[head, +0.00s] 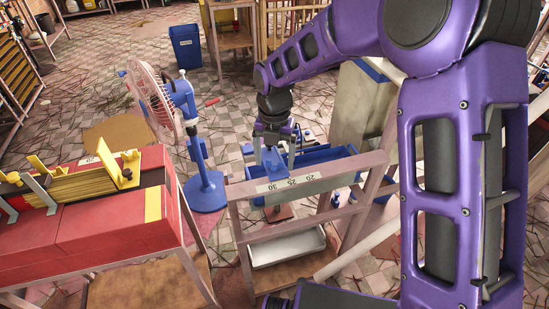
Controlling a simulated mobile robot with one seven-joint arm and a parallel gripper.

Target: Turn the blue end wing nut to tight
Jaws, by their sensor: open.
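My gripper (273,155) points down over the far side of a wooden frame (338,170), near the middle of the head view. Its fingers are apart, on either side of a blue part (273,163). I cannot tell whether this part is the blue end wing nut, or whether the fingers touch it. The nut's wings and its thread are too small and hidden to make out. A blue trough (335,153) lies right beside the gripper, behind a white scale strip (290,182) marked 20, 25 and 30.
A pale tray (287,248) sits low in the frame. A fan on a blue stand (206,190) is close on the left. A red bench (105,225) with yellow fittings fills the lower left. A blue bin (186,47) stands behind on open tiled floor.

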